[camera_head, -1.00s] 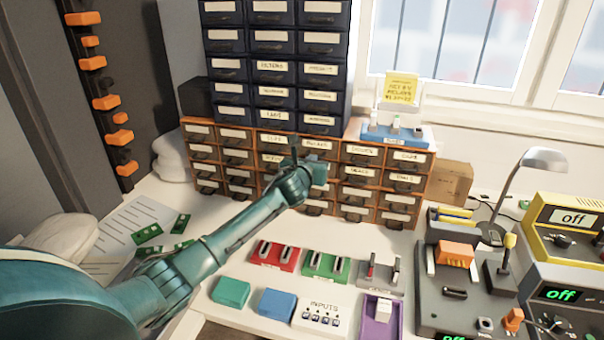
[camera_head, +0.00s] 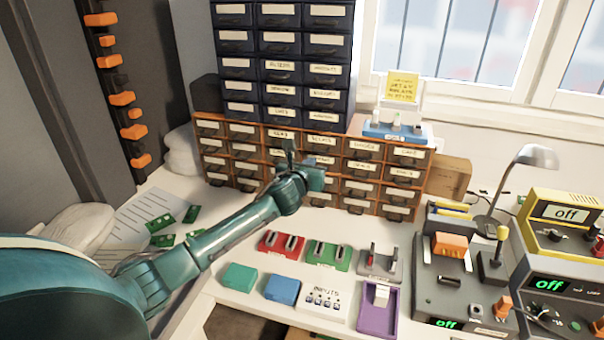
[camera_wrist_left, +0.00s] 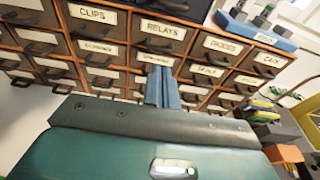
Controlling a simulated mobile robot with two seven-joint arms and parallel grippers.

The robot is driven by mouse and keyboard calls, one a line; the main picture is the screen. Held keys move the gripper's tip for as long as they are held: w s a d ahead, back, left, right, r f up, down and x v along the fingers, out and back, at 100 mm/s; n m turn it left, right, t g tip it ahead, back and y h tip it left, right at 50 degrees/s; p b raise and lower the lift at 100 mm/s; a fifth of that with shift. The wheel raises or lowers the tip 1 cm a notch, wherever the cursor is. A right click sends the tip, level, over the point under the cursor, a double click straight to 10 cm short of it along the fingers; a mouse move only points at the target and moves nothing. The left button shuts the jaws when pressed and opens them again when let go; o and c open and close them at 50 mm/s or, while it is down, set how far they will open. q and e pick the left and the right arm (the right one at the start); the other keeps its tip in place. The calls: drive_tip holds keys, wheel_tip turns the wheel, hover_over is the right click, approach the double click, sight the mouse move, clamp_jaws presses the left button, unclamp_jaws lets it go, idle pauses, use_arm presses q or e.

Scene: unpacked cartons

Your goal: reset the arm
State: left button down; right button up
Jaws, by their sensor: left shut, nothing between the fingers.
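My left arm reaches in from the left in the head view, a teal arm angled up and to the right. My left gripper (camera_head: 296,152) is at its end, in front of the orange-brown drawer cabinet (camera_head: 349,193). In the left wrist view the fingers (camera_wrist_left: 161,86) are together with nothing between them, pointing at the drawer fronts. They look short of the drawers, but I cannot tell the exact gap. My right gripper is not in any view.
A dark drawer cabinet (camera_head: 281,70) stands behind the orange-brown one. On the white desk are a red switch box (camera_head: 281,245), a green one (camera_head: 328,256), a purple tray (camera_head: 378,316) and green circuit boards (camera_head: 160,225). A grey lamp (camera_head: 538,157) and yellow device (camera_head: 563,215) stand right.

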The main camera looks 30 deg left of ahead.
use_arm(q)
drive_tip(key=v, duration=0.6)
drive_tip(key=shift+s, duration=0.3)
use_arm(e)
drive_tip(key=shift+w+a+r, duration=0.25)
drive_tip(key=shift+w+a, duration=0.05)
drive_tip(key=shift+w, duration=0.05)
